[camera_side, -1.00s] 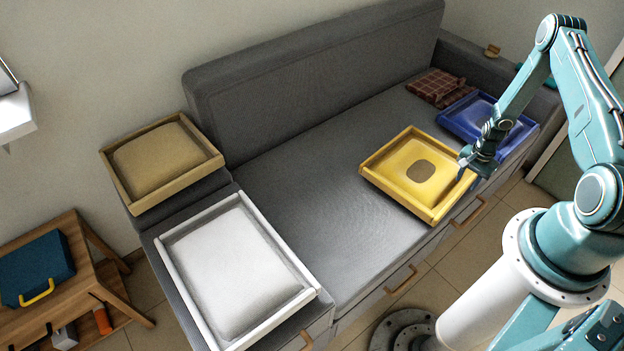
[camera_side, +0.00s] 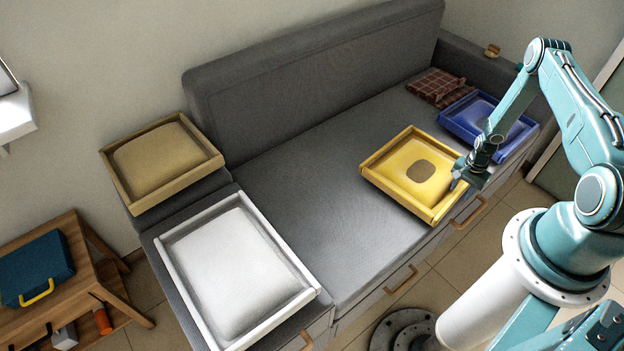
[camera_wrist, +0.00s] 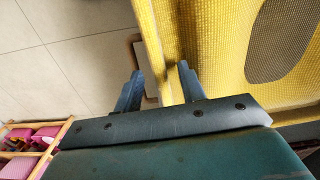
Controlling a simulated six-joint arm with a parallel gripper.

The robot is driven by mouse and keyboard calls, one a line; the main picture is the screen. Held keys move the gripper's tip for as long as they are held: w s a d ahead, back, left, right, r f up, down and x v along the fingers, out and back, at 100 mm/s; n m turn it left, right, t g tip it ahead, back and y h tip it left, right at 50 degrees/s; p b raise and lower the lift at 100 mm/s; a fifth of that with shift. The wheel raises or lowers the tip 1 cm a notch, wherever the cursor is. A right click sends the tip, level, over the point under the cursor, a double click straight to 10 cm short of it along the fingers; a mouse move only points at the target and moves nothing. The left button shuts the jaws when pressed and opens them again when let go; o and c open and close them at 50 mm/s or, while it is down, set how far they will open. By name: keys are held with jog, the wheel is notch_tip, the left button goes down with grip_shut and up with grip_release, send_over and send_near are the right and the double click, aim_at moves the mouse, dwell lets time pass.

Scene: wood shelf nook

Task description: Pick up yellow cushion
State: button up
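The yellow cushion (camera_side: 401,164) has a grey-brown oval patch and lies in a shallow yellow tray (camera_side: 375,183) on the grey sofa seat. My gripper (camera_side: 457,184) is at the tray's right-hand rim, near its front corner. In the wrist view, the cushion (camera_wrist: 222,45) fills the upper right. My gripper's two fingers (camera_wrist: 162,80) are apart, with the yellow tray wall (camera_wrist: 153,40) running between them in the picture. I cannot tell whether either finger touches the wall. Nothing is held.
A blue tray (camera_side: 452,122) stands just behind my gripper, beside a folded checked cloth (camera_side: 437,86). A white tray (camera_side: 170,268) and a tan tray (camera_side: 118,188) are at the left. The sofa seat (camera_side: 320,210) between them is clear. The sofa backrest (camera_side: 300,80) rises behind.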

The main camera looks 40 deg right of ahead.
grip_shut()
dwell(1.5)
